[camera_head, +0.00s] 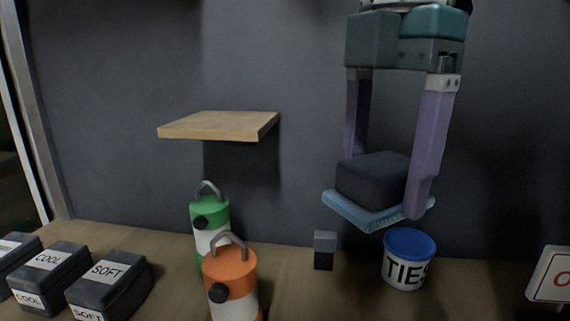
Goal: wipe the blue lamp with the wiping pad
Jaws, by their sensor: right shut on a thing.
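My right gripper (385,182) comes down from the top right, its two purple fingers shut on the wiping pad. The wiping pad has a dark block on top (372,178) and a light blue sole (352,210). It hangs in the air above the worktop, a little tilted, up and left of the tub with the blue lid. No blue lamp shows in this view. A green lamp (210,209) and an orange lamp (232,272) stand on the worktop left of the pad, the orange one partly covering the green one. My left gripper is not in view.
A wooden shelf (220,125) juts from the grey wall above the lamps. Dark boxes marked COOL (52,270) and SOFT (112,282) lie at the left. A TIES tub (408,262), a small dark block (324,250) and a sign (550,277) stand toward the right.

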